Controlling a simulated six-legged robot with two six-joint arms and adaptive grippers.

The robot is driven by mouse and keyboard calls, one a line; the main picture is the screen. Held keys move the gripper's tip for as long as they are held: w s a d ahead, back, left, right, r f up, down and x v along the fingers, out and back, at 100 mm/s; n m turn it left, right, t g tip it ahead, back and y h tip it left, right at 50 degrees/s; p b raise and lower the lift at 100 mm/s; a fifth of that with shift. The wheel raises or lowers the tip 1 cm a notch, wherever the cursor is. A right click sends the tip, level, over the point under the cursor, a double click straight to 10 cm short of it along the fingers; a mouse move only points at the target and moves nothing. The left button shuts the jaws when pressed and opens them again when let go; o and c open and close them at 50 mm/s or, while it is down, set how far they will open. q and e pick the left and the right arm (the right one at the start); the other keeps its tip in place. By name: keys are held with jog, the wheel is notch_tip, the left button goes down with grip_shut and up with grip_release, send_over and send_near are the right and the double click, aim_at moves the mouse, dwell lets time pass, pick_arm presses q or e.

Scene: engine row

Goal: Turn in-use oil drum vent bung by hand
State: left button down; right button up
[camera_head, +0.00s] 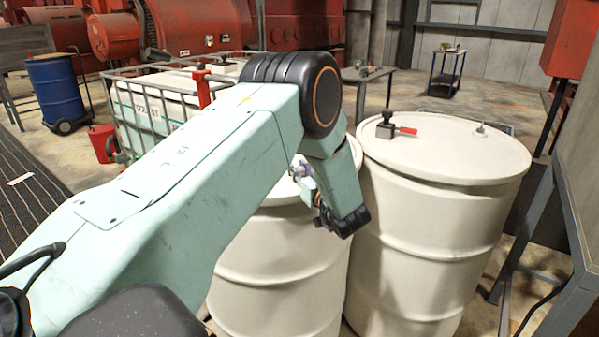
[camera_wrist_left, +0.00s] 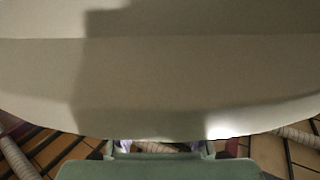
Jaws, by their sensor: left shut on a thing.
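Two cream drums stand side by side: the left drum (camera_head: 275,270) is partly behind my left arm, the right drum (camera_head: 425,250) is in plain view. My left gripper (camera_head: 303,180) is over the lid of the left drum, near its right side. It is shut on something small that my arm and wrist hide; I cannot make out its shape. The right drum's lid bears a small pale bung (camera_head: 480,128) and a dark valve (camera_head: 386,122) with a red lever. The left wrist view shows a large pale curved surface (camera_wrist_left: 160,80) close up. My right gripper is out of view.
A caged white tank (camera_head: 160,105) stands behind my left arm, with a blue drum (camera_head: 55,90) further left. A grey panel and frame (camera_head: 575,180) stand close at the right. Open floor (camera_head: 430,105) lies behind the drums.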

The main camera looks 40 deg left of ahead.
pick_arm(q)
jog(key=c, duration=1.1)
grip_release()
jog(key=v, duration=1.2)
